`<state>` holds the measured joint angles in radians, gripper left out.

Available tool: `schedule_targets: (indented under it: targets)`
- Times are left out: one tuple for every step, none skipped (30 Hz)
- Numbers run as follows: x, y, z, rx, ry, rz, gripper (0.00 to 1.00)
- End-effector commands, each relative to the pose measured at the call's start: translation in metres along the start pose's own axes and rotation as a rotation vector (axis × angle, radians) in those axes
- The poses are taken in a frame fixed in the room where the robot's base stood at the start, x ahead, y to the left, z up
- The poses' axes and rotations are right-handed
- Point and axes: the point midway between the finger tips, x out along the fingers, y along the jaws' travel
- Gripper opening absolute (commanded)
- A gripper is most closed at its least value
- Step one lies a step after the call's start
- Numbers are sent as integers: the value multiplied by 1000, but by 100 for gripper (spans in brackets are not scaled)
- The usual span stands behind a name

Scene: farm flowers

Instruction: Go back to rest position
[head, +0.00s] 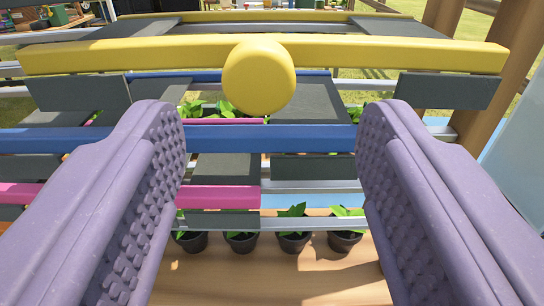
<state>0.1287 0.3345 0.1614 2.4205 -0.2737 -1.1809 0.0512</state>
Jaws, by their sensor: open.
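My gripper (272,165) fills the lower left and lower right of the head view. Its two purple, studded fingers are wide apart, and nothing is held between them. Behind the gap is a rack (310,138) of coloured bars and dark grey plates. A yellow bar (400,55) with a round yellow knob (259,75) crosses the upper part of the view. The fingers hide parts of the rack at both sides. I cannot tell how far the fingertips are from the bars.
Several small black pots with green plants (293,241) stand in a row on a wooden surface (270,280) below the rack. More leaves (215,108) show behind the bars. A wooden post (497,75) stands at the right. A cluttered table (50,30) is at the far left on grass.

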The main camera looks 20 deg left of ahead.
Motion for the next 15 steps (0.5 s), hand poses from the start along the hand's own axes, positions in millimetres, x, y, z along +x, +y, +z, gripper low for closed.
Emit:
schedule_targets:
  targets:
    - [0, 0, 0, 0, 0, 0, 62]
    - [0, 0, 0, 0, 0, 0, 62]
    - [0, 0, 0, 0, 0, 0, 62]
    - [0, 0, 0, 0, 0, 0, 62]
    - [0, 0, 0, 0, 0, 0, 62]
    - [0, 0, 0, 0, 0, 0, 62]
    - [1, 0, -1, -1, 0, 1, 62]
    - [2, 1, -3, -4, 0, 3, 62]
    - [6, 4, -8, -12, -3, 10, 62]
    - [10, 6, -14, -21, -6, 18, 62]
    - [15, 10, -23, -33, -11, 28, 62]
    - [24, 16, -40, -51, -20, 48, 62]
    - [30, 23, -56, -64, -29, 69, 62]
    - [36, 29, -75, -77, -39, 91, 62]
    - [41, 38, -106, -90, -53, 124, 62]
